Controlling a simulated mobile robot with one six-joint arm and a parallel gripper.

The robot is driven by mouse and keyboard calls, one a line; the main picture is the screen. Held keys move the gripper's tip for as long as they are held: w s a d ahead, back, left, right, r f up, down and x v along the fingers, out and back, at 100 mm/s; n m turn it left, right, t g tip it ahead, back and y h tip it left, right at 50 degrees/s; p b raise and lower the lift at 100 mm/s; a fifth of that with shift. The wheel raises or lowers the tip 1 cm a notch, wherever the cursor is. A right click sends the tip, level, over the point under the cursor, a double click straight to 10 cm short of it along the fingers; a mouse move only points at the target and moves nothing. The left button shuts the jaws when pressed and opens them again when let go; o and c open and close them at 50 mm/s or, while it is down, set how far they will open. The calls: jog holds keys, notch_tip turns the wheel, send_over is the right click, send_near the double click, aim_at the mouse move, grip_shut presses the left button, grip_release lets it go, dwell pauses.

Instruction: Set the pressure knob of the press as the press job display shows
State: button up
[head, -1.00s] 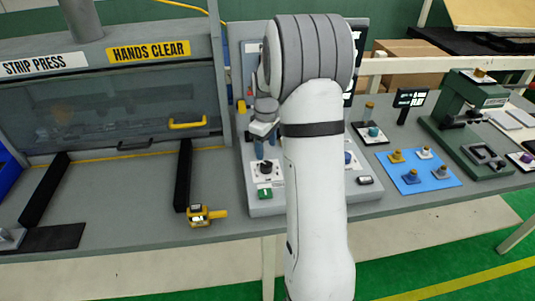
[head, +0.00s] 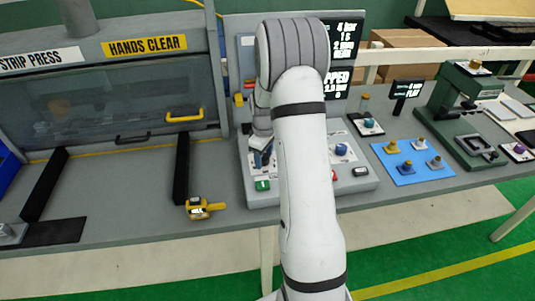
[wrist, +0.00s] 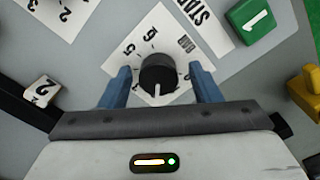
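The pressure knob (wrist: 157,74) is a round black knob with a white pointer mark, on a white dial plate (wrist: 130,58) reading BAR with numbers such as 5 and 6. In the wrist view the pointer faces down, toward my gripper's palm. My gripper (wrist: 162,84) is open, with one blue finger on each side of the knob and a gap on both sides. In the head view my gripper (head: 262,150) is low over the left dial of the grey panel (head: 318,192). A black display (head: 345,45) behind my arm shows partly hidden text, with a 4 on its top line.
A second dial with a blue knob (head: 341,150) is right of my arm. A smaller display (head: 407,89), a blue mat (head: 380,151) with several knobs and a green press (head: 450,125) stand further right.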

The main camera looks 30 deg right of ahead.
aim_at(264, 157)
jog(key=c, duration=0.9)
jog(key=shift+s+d+r, duration=0.1)
jog(key=shift+d+r, duration=0.05)
jog(key=shift+d, duration=0.15)
jog(key=shift+w+a, duration=0.2)
jog(key=shift+a, duration=0.15)
jog(key=o, duration=1)
jog(key=shift+s, duration=0.1)
notch_tip(264, 157, up, 8)
jog(key=shift+f+b, duration=0.2)
jog(key=shift+b, duration=0.65)
